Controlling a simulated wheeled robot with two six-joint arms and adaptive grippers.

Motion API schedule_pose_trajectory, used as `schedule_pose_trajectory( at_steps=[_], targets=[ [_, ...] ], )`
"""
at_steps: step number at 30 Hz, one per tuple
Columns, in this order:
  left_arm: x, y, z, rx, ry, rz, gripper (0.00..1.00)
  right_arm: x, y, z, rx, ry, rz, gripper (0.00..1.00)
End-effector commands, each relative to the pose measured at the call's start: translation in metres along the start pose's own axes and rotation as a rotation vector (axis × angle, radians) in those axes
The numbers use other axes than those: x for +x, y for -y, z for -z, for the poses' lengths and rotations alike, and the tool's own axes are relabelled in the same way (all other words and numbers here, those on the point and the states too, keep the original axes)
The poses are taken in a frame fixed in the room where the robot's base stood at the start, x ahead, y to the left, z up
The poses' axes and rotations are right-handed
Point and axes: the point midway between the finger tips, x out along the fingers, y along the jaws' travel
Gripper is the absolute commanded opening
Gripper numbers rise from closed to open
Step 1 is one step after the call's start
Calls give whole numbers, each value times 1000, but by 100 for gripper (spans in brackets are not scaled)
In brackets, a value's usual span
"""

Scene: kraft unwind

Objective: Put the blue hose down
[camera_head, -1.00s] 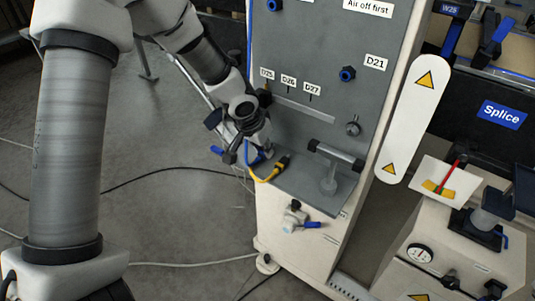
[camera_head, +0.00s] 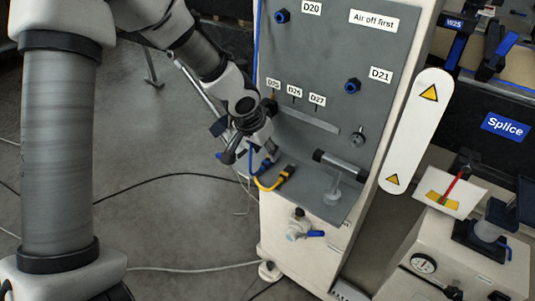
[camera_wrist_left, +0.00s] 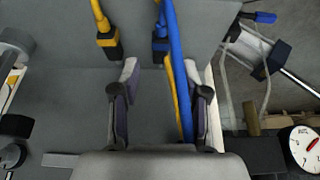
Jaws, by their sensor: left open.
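The blue hose (camera_head: 250,160) hangs at the left edge of the grey panel in the head view, just below my left gripper (camera_head: 262,150). In the left wrist view the blue hose (camera_wrist_left: 178,70) runs between the two fingers of my left gripper (camera_wrist_left: 163,92), close to the right finger. The fingers are spread wide, with a gap on the hose's left side. A dark connector with blue (camera_wrist_left: 160,48) shows beside the hose. Whether the hose touches the right finger cannot be told. My right gripper is not in view.
A yellow hose (camera_head: 266,186) with a dark-and-yellow connector (camera_head: 287,172) lies close by on the grey shelf. A T-shaped handle (camera_head: 337,168) stands to its right. A valve with a blue lever (camera_head: 299,229) is below. Cables lie on the floor at left.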

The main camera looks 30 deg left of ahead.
Motion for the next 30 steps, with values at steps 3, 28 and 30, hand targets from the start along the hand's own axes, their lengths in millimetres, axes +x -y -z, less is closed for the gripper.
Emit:
schedule_pose_trajectory(
  at_steps=[3, 28, 30],
  targets=[
    [-37, 0, 2, -3, -4, -2, 45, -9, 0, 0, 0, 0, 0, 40],
    [-81, 0, 0, -1, 1, -1, 45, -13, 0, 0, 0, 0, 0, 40],
    [-81, 0, 0, -1, 1, -1, 45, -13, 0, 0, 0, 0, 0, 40]
  ],
)
